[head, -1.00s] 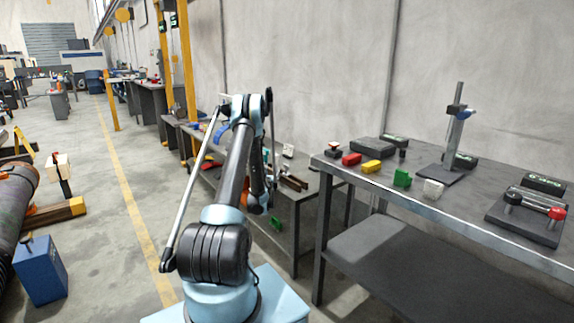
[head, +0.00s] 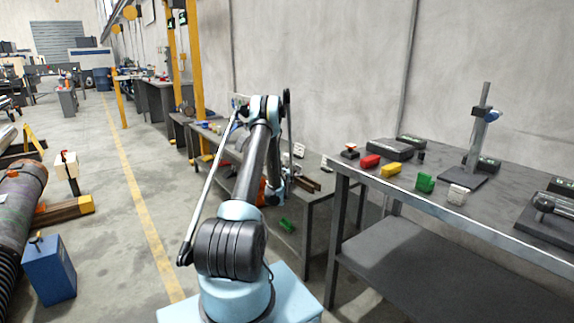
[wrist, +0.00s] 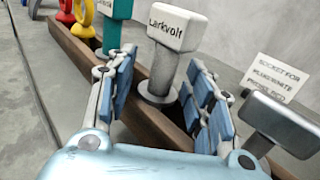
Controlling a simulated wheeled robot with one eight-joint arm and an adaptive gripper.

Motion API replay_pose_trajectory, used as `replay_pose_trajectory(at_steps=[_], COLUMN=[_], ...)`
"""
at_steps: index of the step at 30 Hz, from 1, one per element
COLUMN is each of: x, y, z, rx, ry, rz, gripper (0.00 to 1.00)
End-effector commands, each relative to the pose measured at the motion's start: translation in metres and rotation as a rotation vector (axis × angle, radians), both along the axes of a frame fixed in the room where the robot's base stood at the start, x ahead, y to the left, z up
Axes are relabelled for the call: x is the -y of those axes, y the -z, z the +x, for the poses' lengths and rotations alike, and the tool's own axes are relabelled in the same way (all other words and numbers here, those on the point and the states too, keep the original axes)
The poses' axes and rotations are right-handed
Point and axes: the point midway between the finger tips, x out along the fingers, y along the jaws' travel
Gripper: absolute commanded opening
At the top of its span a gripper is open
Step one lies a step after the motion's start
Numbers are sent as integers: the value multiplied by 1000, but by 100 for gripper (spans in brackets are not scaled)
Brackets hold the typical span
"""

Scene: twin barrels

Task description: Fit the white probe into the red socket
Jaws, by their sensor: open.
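A white block-headed probe (wrist: 172,27) marked "Larkvolt" stands on a grey stem in a brown wooden rack (wrist: 143,112) in the wrist view. My gripper (wrist: 161,62) is open and empty, with its blue-padded fingers to the left and right of the probe's stem. I cannot tell whether either finger touches it. In the head view my arm mostly hides the gripper, over the low table. I cannot make out a red socket for sure; a red block (head: 370,161) lies on the right-hand table. The sign (wrist: 276,76) in the wrist view begins "SOCKET FOR".
Green (wrist: 117,9), yellow (wrist: 88,15) and red (wrist: 65,12) pieces stand farther along the rack. A grey block (wrist: 283,122) is close to the right finger. The right-hand table (head: 480,222) holds yellow, green and white blocks and a stand (head: 480,130).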

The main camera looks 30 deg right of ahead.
Motion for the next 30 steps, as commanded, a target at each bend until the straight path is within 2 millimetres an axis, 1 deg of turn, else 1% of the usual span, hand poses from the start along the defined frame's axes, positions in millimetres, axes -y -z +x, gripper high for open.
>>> replay_pose_trajectory(at_steps=[6,7,8,9,11,12,20,23,26,30], x=[6,7,8,9,11,11,13,13,13,13], y=[0,0,0,0,0,0,-1,-4,-13,-32], z=[-3,-4,-4,-5,-6,-6,-7,-7,-7,-8], rx=[0,0,0,0,0,0,0,0,1,0], ry=[6,7,8,9,10,11,13,13,13,13], rz=[0,0,0,0,0,0,0,0,1,1], gripper=[48,43,37,28,14,12,11,11,11,11])
